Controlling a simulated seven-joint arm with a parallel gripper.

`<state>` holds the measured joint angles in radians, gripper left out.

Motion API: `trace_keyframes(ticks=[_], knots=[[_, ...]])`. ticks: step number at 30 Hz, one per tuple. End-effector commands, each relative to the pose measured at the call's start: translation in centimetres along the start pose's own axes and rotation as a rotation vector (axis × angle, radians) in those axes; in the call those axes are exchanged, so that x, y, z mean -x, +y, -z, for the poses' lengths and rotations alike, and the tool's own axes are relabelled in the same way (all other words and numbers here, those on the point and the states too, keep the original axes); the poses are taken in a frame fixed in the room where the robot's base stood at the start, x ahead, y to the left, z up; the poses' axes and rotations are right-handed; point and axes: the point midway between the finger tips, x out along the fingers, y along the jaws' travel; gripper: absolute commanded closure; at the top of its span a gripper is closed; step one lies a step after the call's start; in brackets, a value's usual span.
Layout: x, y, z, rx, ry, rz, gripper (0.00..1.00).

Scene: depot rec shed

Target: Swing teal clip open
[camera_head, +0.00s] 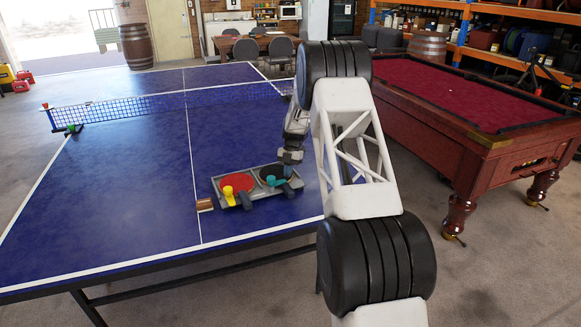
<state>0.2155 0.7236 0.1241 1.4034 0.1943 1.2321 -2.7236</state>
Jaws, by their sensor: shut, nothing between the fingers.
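A grey tray-like holder (258,199) lies on the blue table-tennis table. It bears a red round disc (237,182) on the left and a black round disc (272,171) on the right. A yellow clip (229,196) stands at the front of the red disc. The teal clip (271,181) is at the front of the black disc, and a teal part also shows at that disc's right side. My gripper (290,158) is shut and empty, just above the holder's back right end. Whether it touches the teal part is too small to tell.
A small brown block (205,205) lies left of the holder. The net (170,104) crosses the table farther back. A red-topped pool table (460,90) stands to the right. The table's left half (110,190) is clear.

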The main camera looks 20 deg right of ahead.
Motion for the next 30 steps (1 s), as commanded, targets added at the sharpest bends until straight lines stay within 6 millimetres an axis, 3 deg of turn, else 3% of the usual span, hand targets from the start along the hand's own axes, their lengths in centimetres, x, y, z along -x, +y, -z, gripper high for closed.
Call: trace_keyframes(ticks=[6, 30], knots=[[-0.37, 0.03, 1.07, 0.0, -0.001, 0.0, 1.0], [-0.46, -0.38, 1.29, -0.09, 0.0, -0.037, 1.0]])
